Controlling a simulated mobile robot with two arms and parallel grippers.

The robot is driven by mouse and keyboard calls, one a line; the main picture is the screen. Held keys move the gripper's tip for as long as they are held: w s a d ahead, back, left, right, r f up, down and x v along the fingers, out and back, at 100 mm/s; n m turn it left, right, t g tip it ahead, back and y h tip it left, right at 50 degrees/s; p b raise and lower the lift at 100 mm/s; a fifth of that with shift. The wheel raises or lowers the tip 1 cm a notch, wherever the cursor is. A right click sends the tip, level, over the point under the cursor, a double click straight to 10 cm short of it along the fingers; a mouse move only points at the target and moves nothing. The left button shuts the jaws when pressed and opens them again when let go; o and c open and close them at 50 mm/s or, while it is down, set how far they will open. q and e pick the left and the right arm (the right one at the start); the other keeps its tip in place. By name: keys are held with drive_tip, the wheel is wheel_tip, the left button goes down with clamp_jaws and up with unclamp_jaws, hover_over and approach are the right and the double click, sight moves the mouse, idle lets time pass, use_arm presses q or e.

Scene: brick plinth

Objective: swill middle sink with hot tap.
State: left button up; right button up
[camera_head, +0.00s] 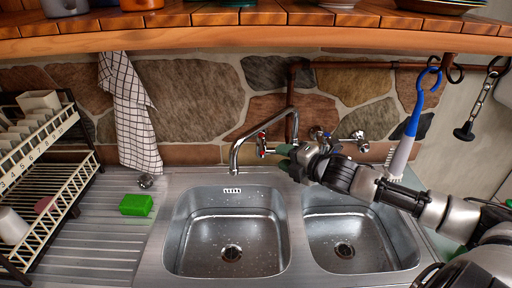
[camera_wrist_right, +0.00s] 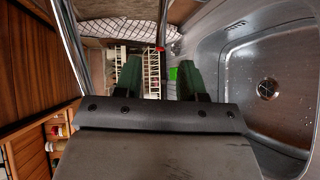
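The larger steel basin (camera_head: 184,240) lies in the middle of the head view, with a drain and wet droplets. The wall-mounted tap's spout (camera_head: 234,158) hangs over its back edge, and no water stream shows. The tap handle with the red mark (camera_head: 262,148) sits left of the pipe; the blue-marked handle (camera_head: 317,132) is on the right. My right gripper (camera_head: 284,156) is close beside the red-marked handle; contact cannot be told. In the wrist view its green fingers (camera_wrist_right: 159,68) are apart, with a small red spot beyond them. My left gripper is out of view.
A smaller basin (camera_head: 400,254) lies to the right, under my right arm. A green sponge (camera_head: 136,205) is on the ribbed drainboard. A dish rack (camera_head: 60,190) stands left. A wooden shelf (camera_head: 220,42) overhangs the top. A blue-handled brush (camera_head: 416,110) hangs near my arm.

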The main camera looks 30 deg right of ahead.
sight(262, 145)
use_arm(q)
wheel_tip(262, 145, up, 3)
drive_tip(key=p, duration=0.3)
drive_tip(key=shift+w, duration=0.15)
use_arm(e)
drive_tip(key=x, duration=1)
drive_tip(key=shift+w+f, duration=0.1)
clamp_jaws()
